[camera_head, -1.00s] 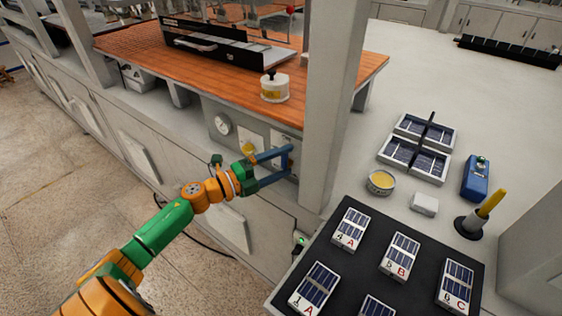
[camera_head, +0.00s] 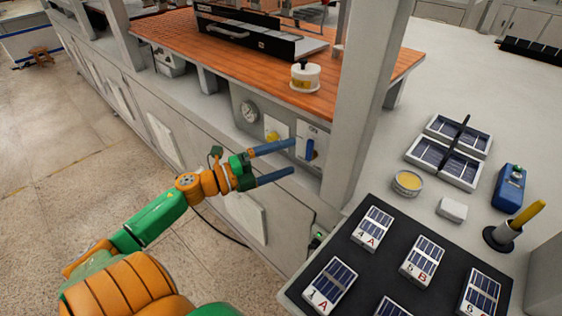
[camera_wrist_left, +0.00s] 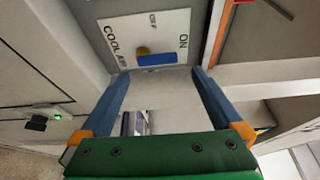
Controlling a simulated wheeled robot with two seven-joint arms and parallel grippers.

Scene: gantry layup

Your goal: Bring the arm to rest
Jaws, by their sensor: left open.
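My left gripper (camera_head: 294,157) is open and empty, with its two blue fingers spread toward the bench's front panel. A white switch plate (camera_head: 314,132) marked ON carries a blue handle (camera_head: 309,149), just beyond the fingertips. The handle stands upright in the head view. There the blue handle (camera_wrist_left: 157,59) lies toward the ON side, with a gap before the fingers. My right gripper is not in view.
A gauge (camera_head: 249,111) and a yellow knob (camera_head: 271,135) sit left of the switch plate. A grey post (camera_head: 366,95) rises right of it. A black mat (camera_head: 393,259) with labelled cell blocks lies at lower right. The floor (camera_head: 60,150) at left is clear.

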